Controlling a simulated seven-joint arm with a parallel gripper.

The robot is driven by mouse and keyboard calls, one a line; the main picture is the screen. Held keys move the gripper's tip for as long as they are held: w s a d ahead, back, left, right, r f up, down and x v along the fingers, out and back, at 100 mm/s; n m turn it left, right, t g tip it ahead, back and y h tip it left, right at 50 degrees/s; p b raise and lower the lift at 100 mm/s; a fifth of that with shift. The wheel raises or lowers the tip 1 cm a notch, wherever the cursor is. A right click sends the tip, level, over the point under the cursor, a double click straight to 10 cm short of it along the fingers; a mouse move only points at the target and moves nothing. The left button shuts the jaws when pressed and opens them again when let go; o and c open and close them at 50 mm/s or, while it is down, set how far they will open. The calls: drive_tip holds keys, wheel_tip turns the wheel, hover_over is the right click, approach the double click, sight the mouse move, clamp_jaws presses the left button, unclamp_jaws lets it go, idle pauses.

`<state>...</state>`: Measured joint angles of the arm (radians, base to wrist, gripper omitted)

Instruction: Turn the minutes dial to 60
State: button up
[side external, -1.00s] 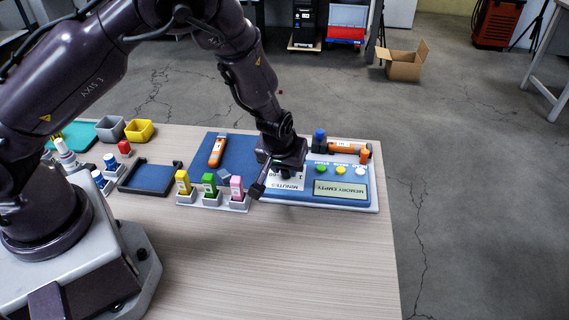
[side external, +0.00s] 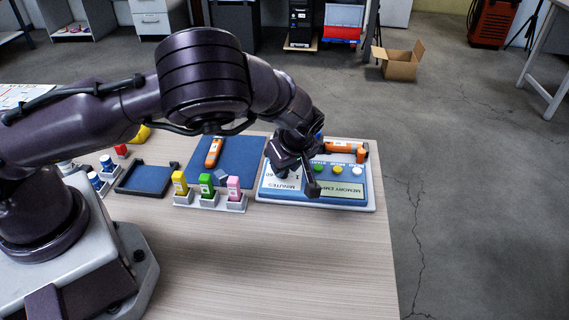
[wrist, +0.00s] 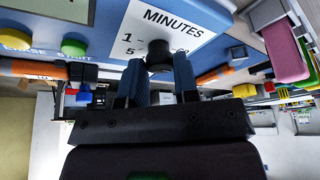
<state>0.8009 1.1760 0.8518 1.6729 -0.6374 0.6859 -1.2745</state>
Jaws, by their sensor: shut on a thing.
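The blue control panel (side external: 341,160) lies at the right of the table, with a MINUTES label (side external: 287,188) and a display reading MEMORY EMPTY (side external: 341,190). My gripper (side external: 286,172) is low over the label, and the arm hides the dial there. In the wrist view, the black minutes dial (wrist: 159,50) sits between the two blue fingertips of my gripper (wrist: 162,65), which are shut on it. The numbers 1, 5 and a partly covered 60 show on the label around the dial. I cannot tell where its pointer stands.
Green, yellow and white buttons (side external: 338,170) sit right of the dial, and an orange device (side external: 340,147) lies behind them. The front table is clear.

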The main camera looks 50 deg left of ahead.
drive_tip(key=shift+w+d+f+n, duration=0.1)
drive_tip(key=shift+n, duration=0.6)
drive_tip(key=o, duration=0.9)
drive_tip(key=v, duration=1.3)
drive_tip(key=shift+w, duration=0.2)
